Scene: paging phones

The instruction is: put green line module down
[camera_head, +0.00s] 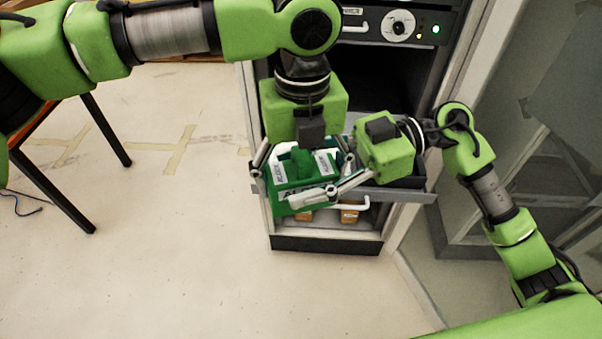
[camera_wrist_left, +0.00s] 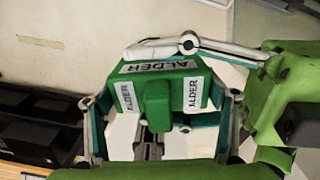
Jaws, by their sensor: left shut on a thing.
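The green line module (camera_head: 292,190), with white ALDER labels and a raised grip, is between the fingers of my left gripper (camera_head: 302,163), which is shut on it. The left wrist view shows the module (camera_wrist_left: 157,97) between this gripper's two fingers (camera_wrist_left: 160,118). It is over the front left of a pulled-out grey drawer (camera_head: 412,194); I cannot tell whether it touches the drawer. My right gripper (camera_head: 335,190) comes in from the right, a pale finger lying along the module's front side. Its other finger is not clear, so its opening cannot be told.
The drawer is in a grey rack with a dark bay above it and a panel with a dial (camera_head: 398,28) and a green light. Small orange-brown boxes (camera_head: 349,213) sit on a lower shelf. A table stands at left. The floor in front is clear.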

